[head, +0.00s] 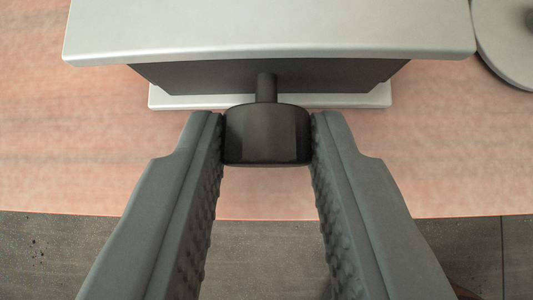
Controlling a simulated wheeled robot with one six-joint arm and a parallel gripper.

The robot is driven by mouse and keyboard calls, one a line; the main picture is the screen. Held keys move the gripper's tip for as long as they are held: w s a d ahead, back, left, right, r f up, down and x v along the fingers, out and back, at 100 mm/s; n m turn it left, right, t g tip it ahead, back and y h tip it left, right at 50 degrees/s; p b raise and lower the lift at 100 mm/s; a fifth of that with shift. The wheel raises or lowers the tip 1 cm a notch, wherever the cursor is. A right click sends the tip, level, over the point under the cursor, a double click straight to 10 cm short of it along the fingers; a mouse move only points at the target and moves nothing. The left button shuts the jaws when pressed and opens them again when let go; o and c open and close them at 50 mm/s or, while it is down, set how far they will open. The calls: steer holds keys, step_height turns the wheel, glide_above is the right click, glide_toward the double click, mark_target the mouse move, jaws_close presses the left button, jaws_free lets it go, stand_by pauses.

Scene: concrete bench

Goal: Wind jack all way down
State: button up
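The jack has a pale grey top plate (270,30), a dark body (200,76) under it, and a pale base (180,102) at the bottom. A dark shaft comes out of its near side and ends in a black knob (267,135). My gripper (267,130) has its two grey fingers on either side of the knob, with the fingertips against its left and right sides. The knob fills the space between the fingertips. The top plate hides much of the body and the far side of the jack.
The jack stands on a reddish-brown surface (80,150) whose near edge runs across the picture below the knob. A round pale grey object (508,40) stands at the top right, close to the top plate. A dark grey floor or lower surface (40,255) shows beyond the near edge.

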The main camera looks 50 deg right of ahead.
steer(key=shift+w+n+g+h, duration=0.2)
steer(key=shift+n+g+h, duration=0.35)
steer(key=shift+g, duration=0.65)
steer(key=o, duration=1)
steer(key=shift+a, duration=0.1)
steer(key=v, duration=1.7)
steer(key=shift+r, duration=0.15)
